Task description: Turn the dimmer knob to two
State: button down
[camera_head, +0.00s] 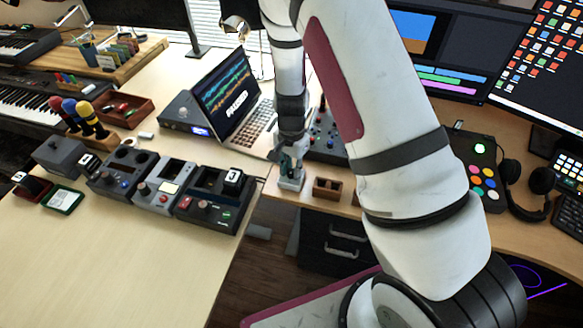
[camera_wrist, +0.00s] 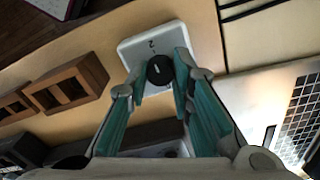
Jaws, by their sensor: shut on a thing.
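The dimmer is a small white box (camera_wrist: 205,38) with a round black knob (camera_wrist: 160,70) on its face. A numeral that looks like 2 is printed beside the knob, and a short pale pointer line shows on the knob's top. I cannot tell exactly which mark the line points at. My gripper (camera_wrist: 160,78) has its teal fingers on both sides of the knob and is shut on it. In the head view my gripper (camera_head: 290,163) reaches down onto the white dimmer box (camera_head: 291,183) at the desk's edge. The knob is hidden there.
A wooden compartment box (camera_head: 327,188) stands just right of the dimmer. An open laptop (camera_head: 232,103) is close to the left, and a mixer panel (camera_head: 325,135) is behind. Several dark control boxes (camera_head: 155,185) stand on the left desk, whose front is clear.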

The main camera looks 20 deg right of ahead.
aim_at(291, 171)
dwell(0.4)
jog(key=c, duration=1.4)
grip_release()
notch_tip(291, 171, up, 12)
